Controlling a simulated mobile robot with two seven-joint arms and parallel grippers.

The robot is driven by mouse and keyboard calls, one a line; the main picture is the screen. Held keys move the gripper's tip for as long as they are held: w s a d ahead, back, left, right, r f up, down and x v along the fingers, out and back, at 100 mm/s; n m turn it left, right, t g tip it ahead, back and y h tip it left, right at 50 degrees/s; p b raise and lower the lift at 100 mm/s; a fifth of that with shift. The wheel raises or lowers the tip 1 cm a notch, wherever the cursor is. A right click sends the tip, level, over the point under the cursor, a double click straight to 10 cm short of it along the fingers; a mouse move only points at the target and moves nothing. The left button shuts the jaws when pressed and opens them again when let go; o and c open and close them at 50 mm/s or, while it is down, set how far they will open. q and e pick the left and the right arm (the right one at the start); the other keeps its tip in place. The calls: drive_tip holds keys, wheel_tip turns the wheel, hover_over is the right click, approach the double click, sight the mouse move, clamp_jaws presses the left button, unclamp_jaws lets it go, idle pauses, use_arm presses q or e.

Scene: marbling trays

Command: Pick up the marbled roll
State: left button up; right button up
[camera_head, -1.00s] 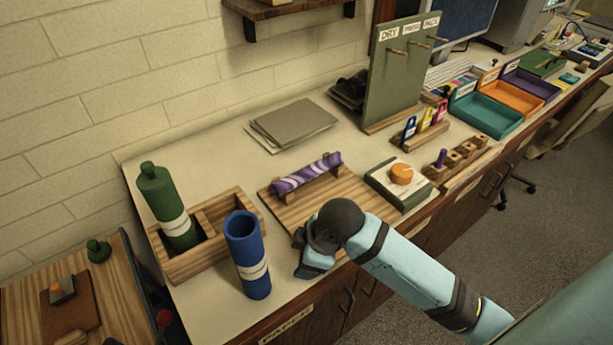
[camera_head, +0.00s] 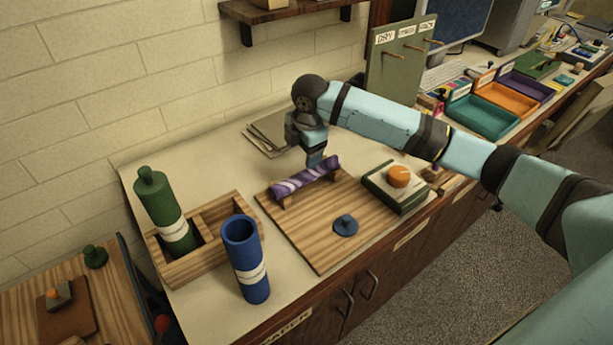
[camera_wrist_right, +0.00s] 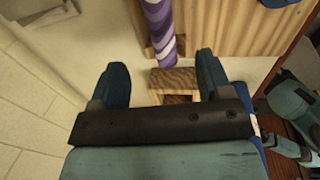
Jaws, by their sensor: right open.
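The marbled roll (camera_head: 305,177), purple and white, lies on two small wooden supports at the back of a wooden board (camera_head: 320,236). In the right wrist view the roll (camera_wrist_right: 160,26) runs up from a wooden support (camera_wrist_right: 172,78) and leaves the frame at the top. My right gripper (camera_head: 315,160) is above and just behind the roll in the head view. In the wrist view its fingers (camera_wrist_right: 163,80) are apart and empty, on either side of the wooden support, with the visible roll beyond them. My left gripper is not in view.
A blue knobbed disc (camera_head: 345,226) lies on the board. A green box with an orange knob (camera_head: 397,177) stands to its right. Grey sheets (camera_head: 262,134) lie behind.

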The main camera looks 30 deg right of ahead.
sight(300, 176)
drive_tip(key=f, duration=0.3)
drive_tip(key=w+f, duration=0.1)
drive_tip(key=f, duration=0.7)
drive_tip(key=shift+w+a, duration=0.2)
drive_tip(key=shift+w, duration=0.15)
drive_tip(key=shift+c, duration=0.2)
drive_tip(key=c, duration=1)
